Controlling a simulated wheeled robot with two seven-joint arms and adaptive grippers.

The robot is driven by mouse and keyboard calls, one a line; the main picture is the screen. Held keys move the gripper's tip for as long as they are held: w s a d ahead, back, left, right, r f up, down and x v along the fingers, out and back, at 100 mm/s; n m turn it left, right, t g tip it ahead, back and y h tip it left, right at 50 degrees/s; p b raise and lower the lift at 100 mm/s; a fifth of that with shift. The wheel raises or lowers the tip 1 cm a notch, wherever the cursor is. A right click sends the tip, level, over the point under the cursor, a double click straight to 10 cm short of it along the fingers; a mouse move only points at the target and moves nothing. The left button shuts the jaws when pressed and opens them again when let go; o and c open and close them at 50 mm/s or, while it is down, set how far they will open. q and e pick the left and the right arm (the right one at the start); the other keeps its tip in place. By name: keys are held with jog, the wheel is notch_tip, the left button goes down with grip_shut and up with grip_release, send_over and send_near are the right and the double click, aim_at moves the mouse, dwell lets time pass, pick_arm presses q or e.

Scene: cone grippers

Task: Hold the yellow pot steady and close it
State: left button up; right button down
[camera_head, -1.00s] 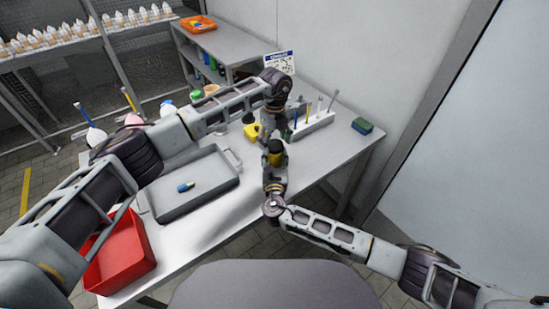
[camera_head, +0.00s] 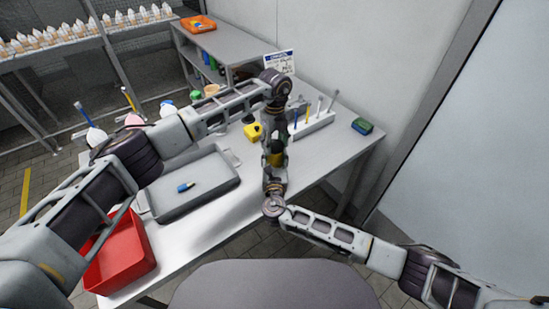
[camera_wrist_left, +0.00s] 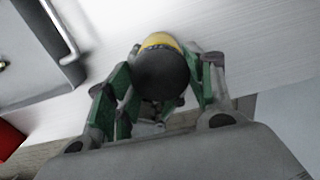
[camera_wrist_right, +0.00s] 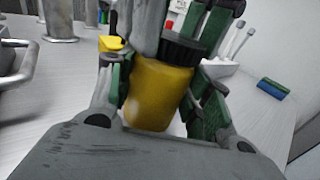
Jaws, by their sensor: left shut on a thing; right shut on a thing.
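The yellow pot (camera_wrist_right: 158,92) stands upright in the right wrist view, between the green-padded fingers of my right gripper (camera_wrist_right: 165,95), which is shut on it. A black lid (camera_wrist_right: 183,50) sits at the pot's mouth; I cannot tell whether it is fully seated. My left gripper (camera_wrist_left: 158,85) is shut on the lid from above, and the lid (camera_wrist_left: 162,75) shows in the left wrist view with a yellow rim of the pot behind it. In the head view the pot (camera_head: 275,160) is small and mostly covered by my grippers (camera_head: 274,148).
A grey tray (camera_head: 205,200) holds a small blue and yellow item. A red bin (camera_head: 120,255) stands at the table's front left. A yellow object (camera_head: 253,131), a white rack (camera_head: 312,124) with tools and a blue-green sponge (camera_head: 362,126) stand around the grippers. The front table area is clear.

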pick_arm(q)
jog(key=m, duration=0.3)
jog(key=shift+m, duration=0.3)
pick_arm(e)
jog(key=shift+f, duration=0.1)
pick_arm(q)
jog(key=m, duration=0.3)
jog(key=shift+m, duration=0.4)
jog(key=m, duration=0.7)
jog(key=shift+m, duration=0.4)
jog(key=m, duration=1)
jog(key=o, duration=1.2)
jog(key=shift+r, duration=0.1)
